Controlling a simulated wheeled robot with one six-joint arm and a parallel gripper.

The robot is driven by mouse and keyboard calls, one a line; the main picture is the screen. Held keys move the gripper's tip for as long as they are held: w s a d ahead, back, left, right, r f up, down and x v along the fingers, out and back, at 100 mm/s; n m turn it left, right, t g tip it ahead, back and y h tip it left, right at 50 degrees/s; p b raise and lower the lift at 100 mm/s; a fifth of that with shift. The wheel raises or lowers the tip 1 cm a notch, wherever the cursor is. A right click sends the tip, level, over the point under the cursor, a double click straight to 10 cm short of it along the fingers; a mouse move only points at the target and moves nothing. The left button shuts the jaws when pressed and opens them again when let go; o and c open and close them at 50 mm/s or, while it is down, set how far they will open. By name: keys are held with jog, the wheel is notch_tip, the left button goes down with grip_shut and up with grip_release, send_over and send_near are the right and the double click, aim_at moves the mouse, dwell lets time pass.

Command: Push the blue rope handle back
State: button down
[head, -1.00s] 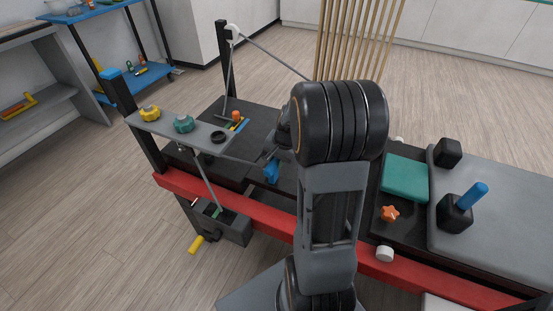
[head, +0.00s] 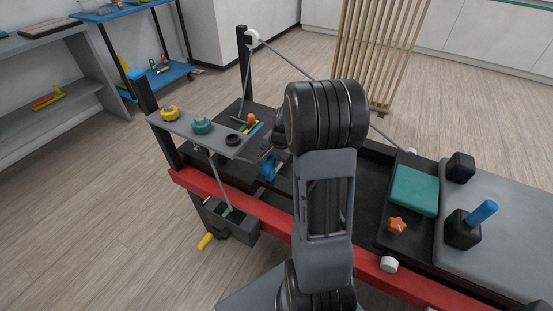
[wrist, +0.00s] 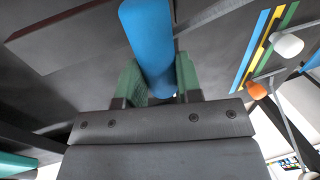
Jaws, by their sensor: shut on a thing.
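The blue rope handle (wrist: 150,38) stands between the two green fingers of my gripper (wrist: 158,80) in the wrist view, and the fingers are shut on it. In the head view a small part of the blue handle (head: 268,170) shows just left of my arm, close to the grey shelf plate. My arm hides most of the gripper and part of the handle there. A grey rope or cable runs from a white pulley (head: 253,37) down behind my arm and shows again at its right.
The grey shelf plate (head: 215,142) carries yellow and teal knobs and a black ring close left of the handle. A red rail (head: 240,203) runs along the front. A grey box (head: 237,228) hangs before it. A teal pad (head: 414,190) and an orange star knob (head: 397,226) lie right.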

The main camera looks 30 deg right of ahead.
jog(key=c, duration=0.8)
grip_release()
jog(key=shift+r, duration=0.1)
jog(key=p+v, duration=0.3)
jog(key=v, duration=1)
jog(key=shift+s+r+p, duration=0.1)
jog(key=shift+r+p, duration=0.2)
jog(key=shift+p, duration=0.05)
jog(key=s+a+r+n+p, duration=0.4)
jog(key=a+r+p, duration=0.1)
jog(key=r+p, duration=0.1)
jog(key=s+a+r+n+h+p, duration=0.1)
jog(key=s+a+r+n+p, duration=0.3)
jog(key=a+r+p, duration=0.2)
jog(key=s+a+r+n+t+p, duration=0.1)
jog(key=s+a+r+n+p, duration=0.3)
jog(key=r, duration=0.6)
jog(key=shift+s+a+p, duration=0.25)
jog(key=shift+a+p, duration=0.25)
jog(key=shift+p, duration=0.25)
jog(key=shift+s+a+p, duration=0.25)
jog(key=shift+a+p, duration=0.25)
jog(key=shift+p, duration=0.25)
